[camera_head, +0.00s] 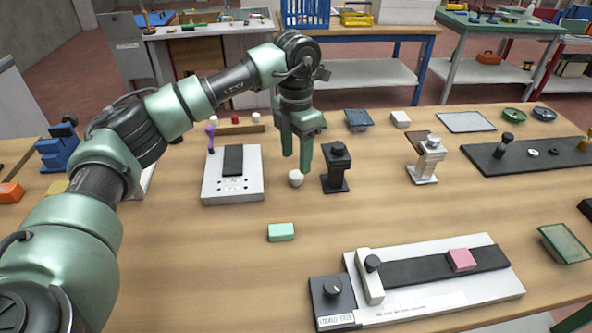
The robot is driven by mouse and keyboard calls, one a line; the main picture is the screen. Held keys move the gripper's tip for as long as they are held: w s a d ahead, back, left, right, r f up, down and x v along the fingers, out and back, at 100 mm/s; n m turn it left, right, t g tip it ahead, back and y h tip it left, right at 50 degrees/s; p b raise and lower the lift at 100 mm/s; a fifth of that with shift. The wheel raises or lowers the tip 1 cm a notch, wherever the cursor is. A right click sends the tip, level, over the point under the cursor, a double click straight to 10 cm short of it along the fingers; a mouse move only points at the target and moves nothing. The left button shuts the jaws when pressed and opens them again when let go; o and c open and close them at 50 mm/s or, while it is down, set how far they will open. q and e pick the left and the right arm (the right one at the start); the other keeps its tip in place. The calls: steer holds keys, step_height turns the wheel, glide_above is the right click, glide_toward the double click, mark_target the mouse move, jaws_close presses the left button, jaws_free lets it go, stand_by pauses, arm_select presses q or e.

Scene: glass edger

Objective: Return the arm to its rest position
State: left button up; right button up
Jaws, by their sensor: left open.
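My left arm comes in from the left and reaches over the wooden table (200,255). My left gripper (296,172) points down above the table, with its fingers apart and nothing between them that I can see. A black clamp-like block (337,168) stands just right of the fingers. My right gripper is not in view.
A white plate with a black pad (233,185) lies left of the gripper. A mint block (281,232) lies nearer. A white edger fixture (430,280) with a pink block (461,260) is at front right. A blue vise (62,148) stands at left behind my arm.

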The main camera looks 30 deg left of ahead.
arm_select(q)
step_height(320, 180, up, 7)
